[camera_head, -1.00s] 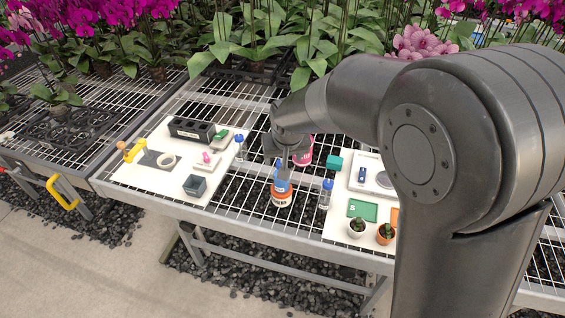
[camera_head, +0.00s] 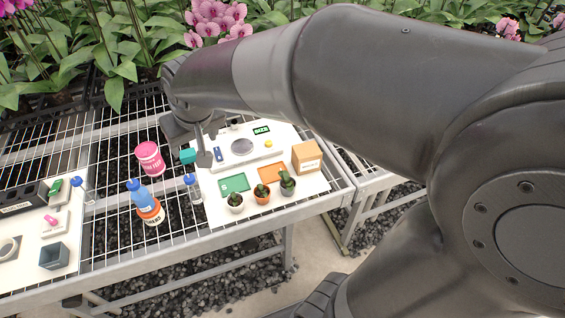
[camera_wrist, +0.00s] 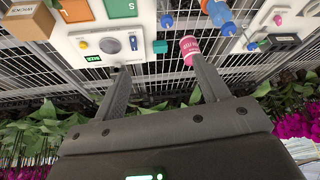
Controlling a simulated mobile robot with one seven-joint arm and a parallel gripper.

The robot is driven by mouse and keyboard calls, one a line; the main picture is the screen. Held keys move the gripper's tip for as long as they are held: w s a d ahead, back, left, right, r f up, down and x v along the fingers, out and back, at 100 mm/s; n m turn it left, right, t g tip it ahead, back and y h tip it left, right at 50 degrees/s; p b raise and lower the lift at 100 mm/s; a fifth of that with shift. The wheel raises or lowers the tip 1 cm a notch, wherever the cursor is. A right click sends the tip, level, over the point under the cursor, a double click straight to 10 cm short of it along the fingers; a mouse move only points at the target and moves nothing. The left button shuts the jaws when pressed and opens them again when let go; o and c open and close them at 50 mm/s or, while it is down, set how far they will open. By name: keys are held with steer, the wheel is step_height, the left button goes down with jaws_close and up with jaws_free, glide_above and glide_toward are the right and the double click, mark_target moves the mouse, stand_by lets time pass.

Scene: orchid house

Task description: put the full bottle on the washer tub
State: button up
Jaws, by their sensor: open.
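A bottle of blue liquid with a blue cap (camera_head: 143,197) stands upright on the lid of the orange washer tub (camera_head: 153,215) on the wire bench. The blue bottle (camera_wrist: 221,14) also shows at the top of the wrist view. My gripper (camera_head: 207,143) is open and empty, to the right of and behind the bottle, above the back of the right white board. In the wrist view my two fingers (camera_wrist: 158,66) are spread with nothing between them. Two clear bottles with blue caps stand apart: one right of the tub (camera_head: 194,188), one left (camera_head: 85,190).
A pink tub (camera_head: 150,158) and a teal block (camera_head: 187,156) stand close to my gripper. The right board carries a scale (camera_head: 243,147), a cardboard box (camera_head: 306,157), green (camera_head: 234,184) and orange mats, and small potted cacti. Orchids line the back.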

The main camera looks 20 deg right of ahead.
steer(key=s+d+r+m+h, duration=0.1)
steer(key=s+d+r+m, duration=0.1)
steer(key=s+d, duration=1.2)
steer(key=shift+s+r+m+t+h, duration=0.3)
steer(key=shift+s+m+t, duration=0.15)
steer(key=shift+s, duration=0.35)
